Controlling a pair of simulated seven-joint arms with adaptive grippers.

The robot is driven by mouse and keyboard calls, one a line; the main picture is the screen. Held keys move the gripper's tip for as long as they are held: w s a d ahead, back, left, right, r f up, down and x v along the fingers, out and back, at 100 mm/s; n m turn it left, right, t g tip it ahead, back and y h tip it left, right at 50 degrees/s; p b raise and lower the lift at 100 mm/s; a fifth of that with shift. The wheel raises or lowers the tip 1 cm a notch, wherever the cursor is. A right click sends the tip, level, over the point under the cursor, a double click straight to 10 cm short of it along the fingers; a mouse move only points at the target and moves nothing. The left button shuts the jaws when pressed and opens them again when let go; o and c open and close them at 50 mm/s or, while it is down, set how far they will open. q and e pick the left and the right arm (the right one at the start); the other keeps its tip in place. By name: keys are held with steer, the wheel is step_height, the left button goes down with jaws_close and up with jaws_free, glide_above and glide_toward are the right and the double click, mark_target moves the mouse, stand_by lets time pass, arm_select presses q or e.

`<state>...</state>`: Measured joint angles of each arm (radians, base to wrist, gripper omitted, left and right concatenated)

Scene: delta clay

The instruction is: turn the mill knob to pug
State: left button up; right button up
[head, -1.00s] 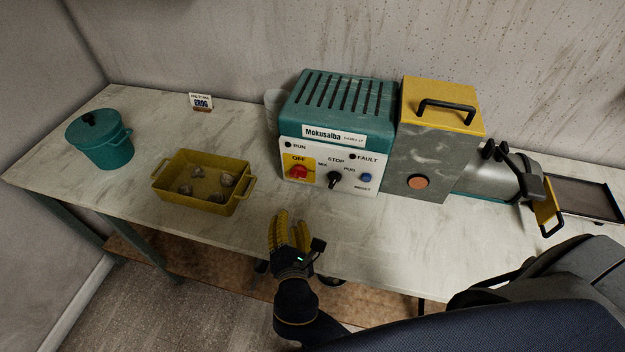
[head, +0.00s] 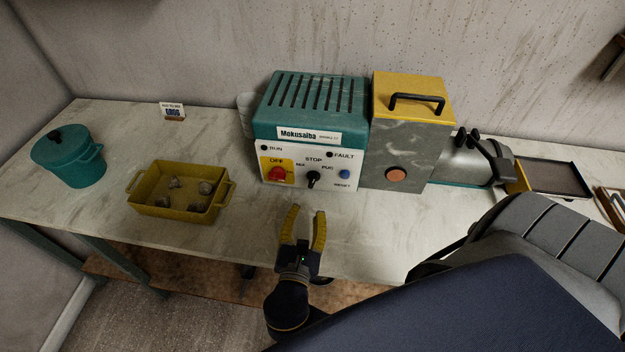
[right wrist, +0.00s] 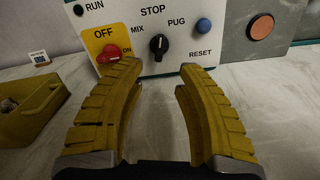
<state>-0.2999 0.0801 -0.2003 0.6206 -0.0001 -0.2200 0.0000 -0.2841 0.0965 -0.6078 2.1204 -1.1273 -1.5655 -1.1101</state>
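The mill knob (head: 313,180) is small and black, on the white control panel of the teal mill (head: 318,103). It also shows in the right wrist view (right wrist: 158,45), below STOP, with MIX to its left and PUG to its right. Its pale mark seems to point up towards STOP. My right gripper (head: 303,210) is open and empty, in front of the panel and apart from the knob. In the right wrist view its yellow fingers (right wrist: 155,65) stand on either side of the knob's line. My left gripper is not in view.
A red switch (head: 278,174) on a yellow plate sits left of the knob, and a blue RESET button (head: 345,174) right of it. A yellow tray (head: 150,209) with several lumps and a teal pot (head: 83,168) stand to the left. The tabletop before the panel is clear.

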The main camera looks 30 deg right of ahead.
mark_target(313, 183)
steer(key=x, duration=1.1)
steer(key=shift+w+d, duration=0.25)
jaws_close()
